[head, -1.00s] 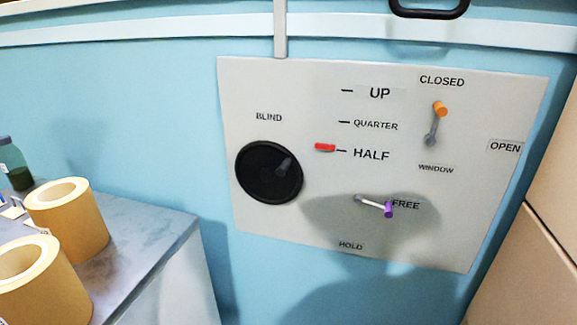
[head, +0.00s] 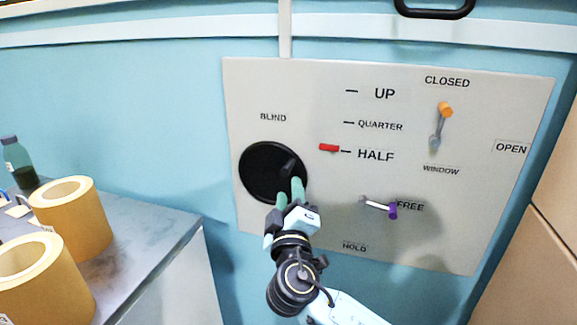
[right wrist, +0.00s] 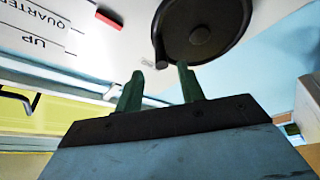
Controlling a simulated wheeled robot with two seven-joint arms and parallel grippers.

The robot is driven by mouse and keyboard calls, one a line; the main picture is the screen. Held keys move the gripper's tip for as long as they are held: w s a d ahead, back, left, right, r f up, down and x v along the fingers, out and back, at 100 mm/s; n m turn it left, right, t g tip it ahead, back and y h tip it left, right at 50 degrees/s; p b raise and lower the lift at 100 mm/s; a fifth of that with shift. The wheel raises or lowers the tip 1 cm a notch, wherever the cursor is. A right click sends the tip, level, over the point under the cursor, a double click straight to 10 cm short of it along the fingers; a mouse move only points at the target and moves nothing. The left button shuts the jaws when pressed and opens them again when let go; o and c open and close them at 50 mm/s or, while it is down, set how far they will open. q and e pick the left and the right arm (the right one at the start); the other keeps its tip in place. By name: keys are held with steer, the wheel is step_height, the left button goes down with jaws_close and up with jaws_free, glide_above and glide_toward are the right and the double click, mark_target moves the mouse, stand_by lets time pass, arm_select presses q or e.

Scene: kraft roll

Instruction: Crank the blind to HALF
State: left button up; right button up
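The black round blind crank (head: 262,172) is on the left of the grey wall panel, its knob (head: 288,166) toward the right side of the disc. The red pointer (head: 329,147) sits beside the HALF mark, very slightly above its tick. My right gripper (head: 289,188) is in front of the crank's lower right edge, just below the knob. In the right wrist view, its two green fingers (right wrist: 158,78) are apart. The dark knob (right wrist: 161,55) shows near the gap between their tips; I cannot tell whether they touch it. My left gripper is not in view.
The purple-tipped lever (head: 392,211) points at FREE. The orange-tipped window lever (head: 445,110) points up toward CLOSED. Kraft rolls (head: 82,218) and a green bottle (head: 20,165) stand on the grey counter (head: 150,240) at left. A beige cabinet (head: 545,240) stands at right.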

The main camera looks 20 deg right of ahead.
mark_target(288, 167)
steer(key=x, duration=0.9)
steer(key=shift+p, duration=0.35)
jaws_close()
